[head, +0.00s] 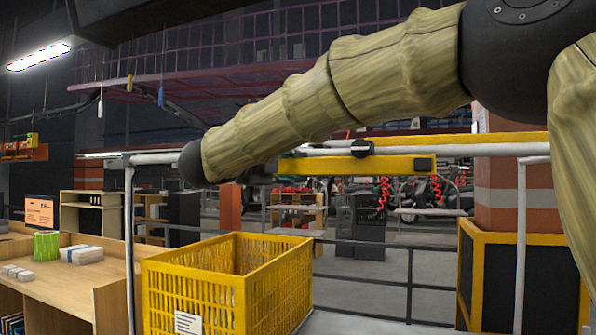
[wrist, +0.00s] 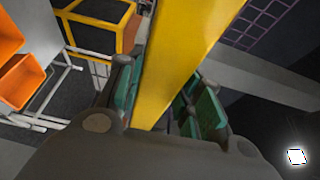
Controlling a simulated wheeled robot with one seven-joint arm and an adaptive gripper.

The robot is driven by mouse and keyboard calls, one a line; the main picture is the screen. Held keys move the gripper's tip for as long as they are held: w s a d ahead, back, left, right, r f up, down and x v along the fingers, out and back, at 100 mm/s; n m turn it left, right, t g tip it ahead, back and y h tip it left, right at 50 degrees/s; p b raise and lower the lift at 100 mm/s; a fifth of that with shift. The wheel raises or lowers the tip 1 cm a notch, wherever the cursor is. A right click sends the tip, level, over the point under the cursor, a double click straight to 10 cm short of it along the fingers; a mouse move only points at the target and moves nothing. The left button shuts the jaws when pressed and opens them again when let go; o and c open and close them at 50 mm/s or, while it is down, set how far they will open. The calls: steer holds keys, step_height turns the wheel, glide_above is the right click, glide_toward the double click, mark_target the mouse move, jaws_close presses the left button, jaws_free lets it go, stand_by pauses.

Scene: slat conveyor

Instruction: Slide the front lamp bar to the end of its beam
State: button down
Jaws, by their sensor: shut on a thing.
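The lamp bar (head: 345,165) is a yellow bar with a dark block at its right end, hanging just under a pale beam (head: 460,150) in the head view. A black knob (head: 361,148) sits on the beam above it. In the wrist view the yellow bar (wrist: 180,50) runs between the green pads of my gripper (wrist: 163,98), one finger on each side. My gripper is shut on the bar. In the head view my own arm hides most of the gripper and the bar's left end.
A yellow crate (head: 215,300) stands below, beside a wooden bench (head: 60,270) with a green box and packets. Pale posts (head: 130,240) hold the beam. A brick-coloured pillar (head: 500,200) and yellow-edged black bin (head: 535,275) stand at right. Orange bins (wrist: 20,80) show in the wrist view.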

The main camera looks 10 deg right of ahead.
steer(key=c, duration=1)
jaws_free()
steer(key=shift+o, duration=0.2)
steer(key=shift+s, duration=0.1)
steer(key=v, duration=1.1)
steer(key=shift+s+a, duration=0.2)
steer(key=shift+a, duration=0.15)
